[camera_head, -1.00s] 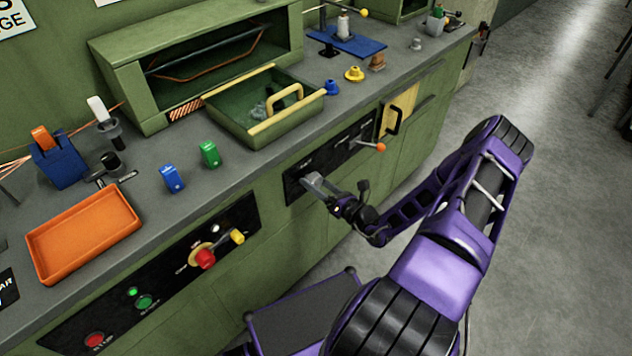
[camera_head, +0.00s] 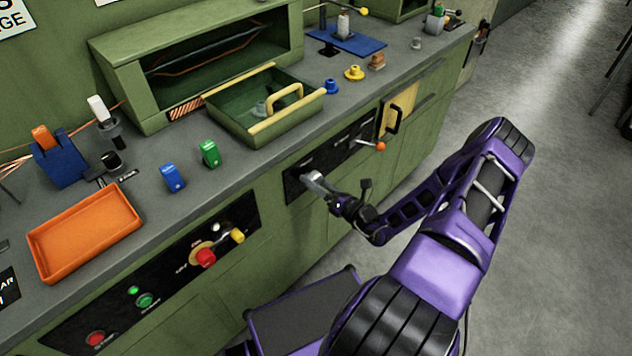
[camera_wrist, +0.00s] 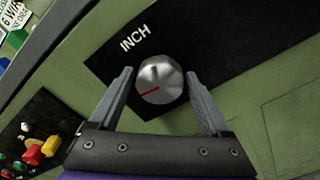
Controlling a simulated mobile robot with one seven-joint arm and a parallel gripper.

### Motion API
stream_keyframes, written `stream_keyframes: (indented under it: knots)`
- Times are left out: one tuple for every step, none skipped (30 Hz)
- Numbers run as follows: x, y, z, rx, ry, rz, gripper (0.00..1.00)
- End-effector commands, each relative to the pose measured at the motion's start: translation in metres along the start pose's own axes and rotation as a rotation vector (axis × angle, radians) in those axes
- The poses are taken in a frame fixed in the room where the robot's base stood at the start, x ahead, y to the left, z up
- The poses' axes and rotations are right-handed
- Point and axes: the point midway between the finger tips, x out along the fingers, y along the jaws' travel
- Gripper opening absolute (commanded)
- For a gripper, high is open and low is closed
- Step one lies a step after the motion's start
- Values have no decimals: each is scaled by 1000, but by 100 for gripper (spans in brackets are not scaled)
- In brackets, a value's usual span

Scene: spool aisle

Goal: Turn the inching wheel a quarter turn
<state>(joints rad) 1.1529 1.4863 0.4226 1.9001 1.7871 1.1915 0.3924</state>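The inching wheel (camera_wrist: 160,80) is a round, faceted silver knob on a black panel, beside the white word INCH. A red line on its face runs from near the middle toward the lower left in the wrist view. My gripper (camera_wrist: 160,77) is open, with one grey finger on each side of the wheel. A narrow gap shows between each finger and the wheel; how deep the fingertips reach is hard to tell.
An orange-tipped lever (camera_head: 380,146) sticks out to the right of my gripper. A red and yellow switch (camera_head: 206,257) and a green button (camera_head: 146,300) are on the panel to the left.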

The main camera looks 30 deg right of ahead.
Motion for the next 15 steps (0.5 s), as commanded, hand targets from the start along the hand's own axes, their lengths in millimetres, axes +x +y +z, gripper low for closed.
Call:
stream_keyframes:
  knots:
    - [0,0,0,0,0,0,93]
    - [0,0,0,0,0,0,98]
    - [0,0,0,0,0,0,100]
    - [0,0,0,0,0,0,100]
    - [0,0,0,0,0,0,100]
    - [0,0,0,0,0,0,100]
    - [0,0,0,0,0,0,100]
    - [0,0,0,0,0,0,100]
    - [0,0,0,0,0,0,100]
    - [-1,0,0,0,0,0,100]
    - [-2,0,0,0,0,-1,100]
    - [-5,0,0,0,-1,-1,100]
    - [-8,-1,1,0,-1,-2,100]
    - [-11,-1,1,0,-2,-3,100]
    - [-17,-1,1,0,-2,-2,100]
